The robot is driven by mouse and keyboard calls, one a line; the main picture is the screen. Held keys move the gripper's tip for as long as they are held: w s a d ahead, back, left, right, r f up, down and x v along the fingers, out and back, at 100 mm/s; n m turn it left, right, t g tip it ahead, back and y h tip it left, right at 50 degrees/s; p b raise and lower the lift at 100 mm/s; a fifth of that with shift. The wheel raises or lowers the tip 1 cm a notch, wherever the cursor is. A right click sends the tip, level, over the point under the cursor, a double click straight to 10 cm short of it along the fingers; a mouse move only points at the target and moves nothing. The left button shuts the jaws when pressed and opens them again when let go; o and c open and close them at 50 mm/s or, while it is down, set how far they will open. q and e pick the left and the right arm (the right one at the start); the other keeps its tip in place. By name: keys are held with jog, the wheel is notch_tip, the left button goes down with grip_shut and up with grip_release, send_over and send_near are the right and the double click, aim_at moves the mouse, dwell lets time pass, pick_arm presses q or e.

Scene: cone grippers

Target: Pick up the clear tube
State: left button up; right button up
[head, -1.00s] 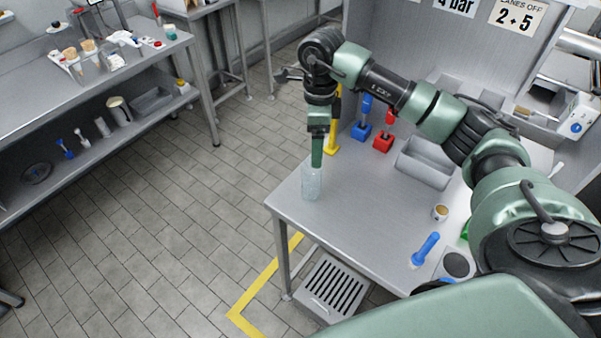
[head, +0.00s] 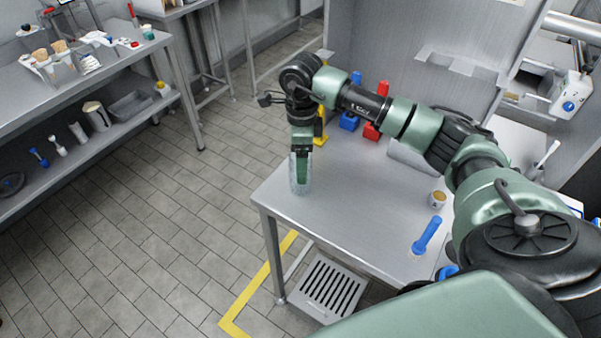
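The clear tube (head: 300,189) stands upright near the left edge of the grey metal table (head: 345,205) in the head view. My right gripper (head: 300,170) points straight down at the tube, and its green fingers overlap the tube's upper part. The fingers show edge-on, so I cannot tell whether they are open or shut on the tube, or whether they are around it or in front of it. My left gripper is not in view.
A blue tool (head: 427,235) and a small tan-topped cup (head: 437,198) are on the table's right part. Blue (head: 349,122) and red (head: 372,131) stands and a yellow post (head: 320,132) stand behind my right arm. The table's middle is clear.

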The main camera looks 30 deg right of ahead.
notch_tip(320, 180, down, 4)
jog(key=shift+r+p, duration=0.15)
jog(key=shift+p, duration=0.8)
jog(key=shift+f, duration=0.55)
jog(key=c, duration=1.4)
jog(key=shift+c, duration=0.2)
jog(key=shift+r, duration=0.15)
